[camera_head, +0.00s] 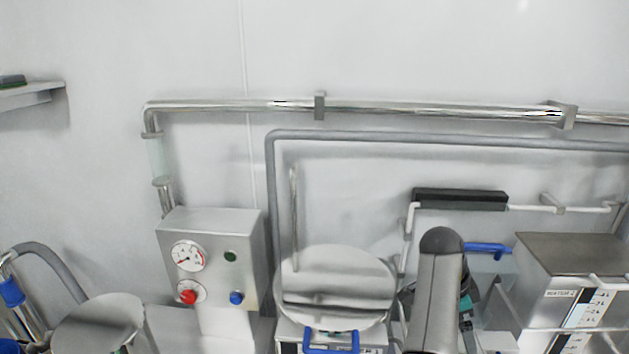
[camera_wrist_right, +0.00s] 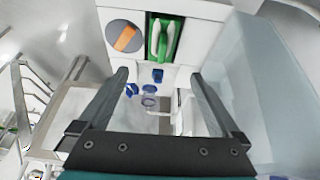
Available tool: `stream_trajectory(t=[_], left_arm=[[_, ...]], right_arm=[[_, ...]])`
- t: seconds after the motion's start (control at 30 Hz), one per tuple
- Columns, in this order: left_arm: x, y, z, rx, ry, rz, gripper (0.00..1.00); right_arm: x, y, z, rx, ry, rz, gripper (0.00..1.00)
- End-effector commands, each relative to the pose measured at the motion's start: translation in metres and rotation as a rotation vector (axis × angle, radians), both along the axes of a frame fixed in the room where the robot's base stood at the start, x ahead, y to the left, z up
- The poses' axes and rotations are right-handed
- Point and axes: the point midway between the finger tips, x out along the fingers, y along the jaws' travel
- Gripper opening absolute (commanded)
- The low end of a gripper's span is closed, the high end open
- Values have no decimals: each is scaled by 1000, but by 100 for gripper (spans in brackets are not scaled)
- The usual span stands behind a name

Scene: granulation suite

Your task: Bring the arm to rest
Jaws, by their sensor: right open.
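My right gripper (camera_wrist_right: 158,80) shows in the right wrist view with its two dark fingers wide apart and nothing between them. Small blue parts (camera_wrist_right: 149,89) show between the fingers, farther off. In the head view a grey link of my right arm rises at the lower right, and its gripper is not clearly seen there. My left gripper is in neither view.
A control box (camera_head: 212,256) with a gauge, a red knob and a blue button is on the wall. Right of it is a round steel lid (camera_head: 336,287). Pipes (camera_head: 400,108) cross the wall.

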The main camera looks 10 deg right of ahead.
Motion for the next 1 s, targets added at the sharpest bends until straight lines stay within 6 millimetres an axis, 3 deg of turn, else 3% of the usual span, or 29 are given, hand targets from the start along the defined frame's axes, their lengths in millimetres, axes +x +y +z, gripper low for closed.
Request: stream_trajectory(t=[0.2,0.43,0.57,0.8,1.0], left_arm=[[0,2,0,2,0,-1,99],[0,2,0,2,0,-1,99],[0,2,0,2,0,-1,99],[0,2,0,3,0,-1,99],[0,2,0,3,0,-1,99]], right_arm=[[-33,-14,-24,-50,33,220,99],[-72,-2,-44,-95,83,613,99],[-95,20,-53,-100,116,865,99],[-148,83,-63,-67,152,1346,99],[-185,128,-62,-21,145,1627,99]])
